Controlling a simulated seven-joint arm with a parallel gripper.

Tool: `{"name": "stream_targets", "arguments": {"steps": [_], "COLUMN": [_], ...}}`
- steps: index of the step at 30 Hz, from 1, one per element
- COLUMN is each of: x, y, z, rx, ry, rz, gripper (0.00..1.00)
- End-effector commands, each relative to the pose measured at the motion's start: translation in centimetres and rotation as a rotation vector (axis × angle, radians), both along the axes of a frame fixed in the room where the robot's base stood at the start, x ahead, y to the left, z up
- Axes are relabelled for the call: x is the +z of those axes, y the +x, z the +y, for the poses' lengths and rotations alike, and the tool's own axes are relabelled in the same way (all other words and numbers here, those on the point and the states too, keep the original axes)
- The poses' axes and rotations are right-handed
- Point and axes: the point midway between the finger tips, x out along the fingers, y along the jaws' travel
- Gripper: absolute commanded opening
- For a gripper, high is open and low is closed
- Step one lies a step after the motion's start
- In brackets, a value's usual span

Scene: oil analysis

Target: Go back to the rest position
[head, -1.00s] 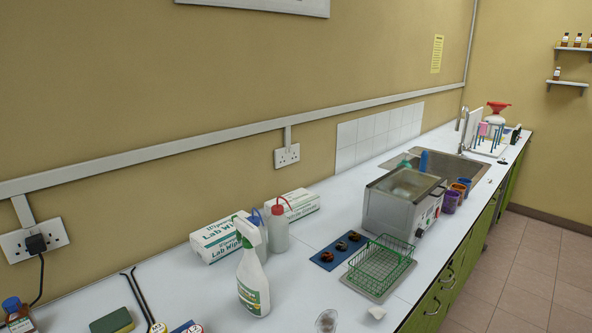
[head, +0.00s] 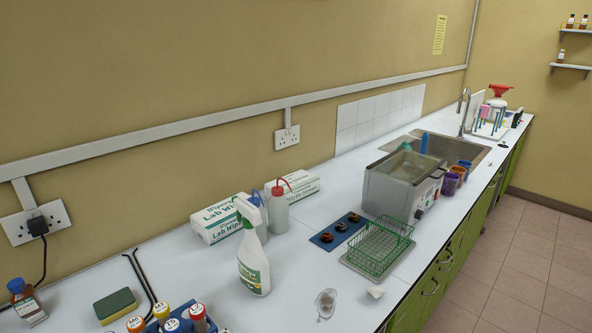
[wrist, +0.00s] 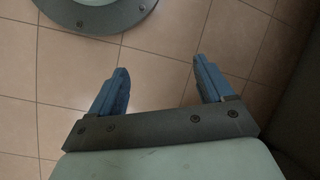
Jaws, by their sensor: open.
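My gripper (wrist: 162,88) shows in the wrist view, with its two blue fingers spread apart and nothing between them. It points down over the tiled floor. The head view does not show my gripper or arm. In the head view the bench is clear of my arm.
The white bench (head: 190,270) runs along the wall. On it stand a spray bottle (head: 253,262), a wash bottle (head: 278,210), a metal bath (head: 400,188), a green wire basket (head: 378,248) and several capped bottles at the near left. The floor (head: 515,270) at right is free.

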Motion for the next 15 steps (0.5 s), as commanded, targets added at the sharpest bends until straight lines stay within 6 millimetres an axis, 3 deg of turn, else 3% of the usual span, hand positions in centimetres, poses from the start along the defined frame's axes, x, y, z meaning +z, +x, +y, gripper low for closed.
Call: {"name": "stream_targets", "arguments": {"steps": [1, 6, 12, 15], "x": [0.4, 1.3, 2.3, 2.5], "y": [-1.8, -6.4, -10.0, -10.6], "z": [0.9, 2.3, 2.7, 2.7], "rx": [0.051, 0.203, 0.326, 0.350], "ry": [-0.015, -0.077, -0.141, -0.157], "rz": [0.034, 0.141, 0.226, 0.242], "gripper": [0.80, 0.80, 0.80, 0.80]}}
